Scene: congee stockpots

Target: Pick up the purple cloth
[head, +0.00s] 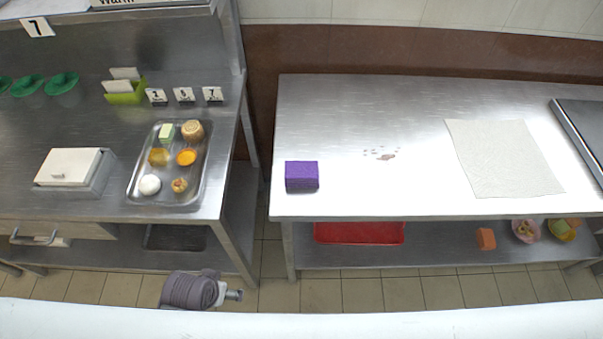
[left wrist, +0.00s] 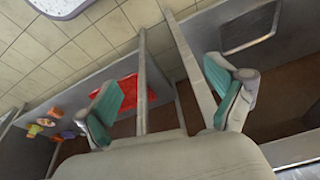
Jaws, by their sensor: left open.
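The purple cloth (head: 302,176) looks like a thick folded block. It lies on the right steel table (head: 350,203), near that table's front left corner. I cannot make it out for sure in the left wrist view. My left gripper (left wrist: 162,74) is open with its two teal-padded fingers spread and nothing between them. In the head view my left arm is low in front of the tables, left of the cloth and well apart from it. My right gripper is not in view.
A white-grey cloth (head: 505,158) and brown stains (head: 382,154) are on the right table. A red tray (head: 358,232) and an orange block (head: 486,239) are on its lower shelf. The left table holds a food tray (head: 134,190) and a box (head: 75,172). A gap separates the tables.

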